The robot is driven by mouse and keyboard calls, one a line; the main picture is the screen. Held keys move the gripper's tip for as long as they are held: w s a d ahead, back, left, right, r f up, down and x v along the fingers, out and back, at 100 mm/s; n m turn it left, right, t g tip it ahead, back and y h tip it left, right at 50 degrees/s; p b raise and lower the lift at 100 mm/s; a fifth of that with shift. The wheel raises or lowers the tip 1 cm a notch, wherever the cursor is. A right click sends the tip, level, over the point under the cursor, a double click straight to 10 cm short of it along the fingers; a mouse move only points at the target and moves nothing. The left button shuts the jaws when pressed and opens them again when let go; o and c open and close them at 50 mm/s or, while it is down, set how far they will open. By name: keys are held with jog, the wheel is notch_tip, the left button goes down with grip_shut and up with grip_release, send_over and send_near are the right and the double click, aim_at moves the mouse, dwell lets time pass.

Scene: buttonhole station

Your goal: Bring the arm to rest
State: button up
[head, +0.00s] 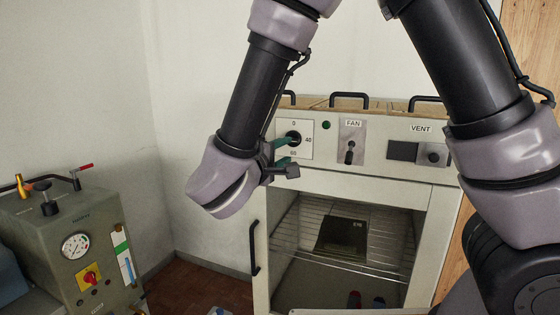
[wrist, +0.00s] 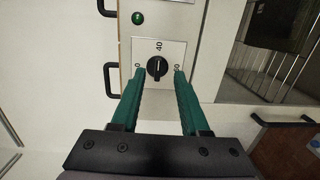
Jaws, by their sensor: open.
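My gripper (head: 284,153) is in front of the white cabinet's control panel, at the timer dial on the left. In the wrist view my gripper (wrist: 157,78) has its two green fingers spread apart, with the black knob (wrist: 157,68) between and just beyond their tips. Nothing is held. Whether a finger touches the panel I cannot tell. The dial plate (head: 306,141) carries the marks 0, 40 and 60. The knob shows partly behind the fingers in the head view.
The cabinet (head: 437,215) has a FAN switch (head: 349,153), a VENT control (head: 432,154) and a green lamp (head: 326,125). Its open front shows a wire rack with a dark plate (head: 342,238). A grey-green machine with a gauge (head: 75,245) stands at left. Open space lies between them.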

jog(key=s+d+r+m+g+h, duration=0.15)
jog(key=d+m+g, duration=0.35)
jog(key=d, duration=0.7)
jog(key=s+d+m+g, duration=0.2)
jog(key=d+m+g, duration=0.2)
jog(key=d+g, duration=0.55)
jog(key=s+d+r+m+y, duration=0.1)
jog(key=s+d+m+y, duration=0.3)
jog(key=s+d+y, duration=0.15)
notch_tip(320, 180, up, 8)
jog(key=m+t+y, duration=0.4)
jog(key=t+y, duration=0.1)
jog(key=t, duration=0.1)
jog(key=shift+w+a, duration=0.2)
jog(key=shift+a, duration=0.1)
jog(key=shift+f, duration=0.1)
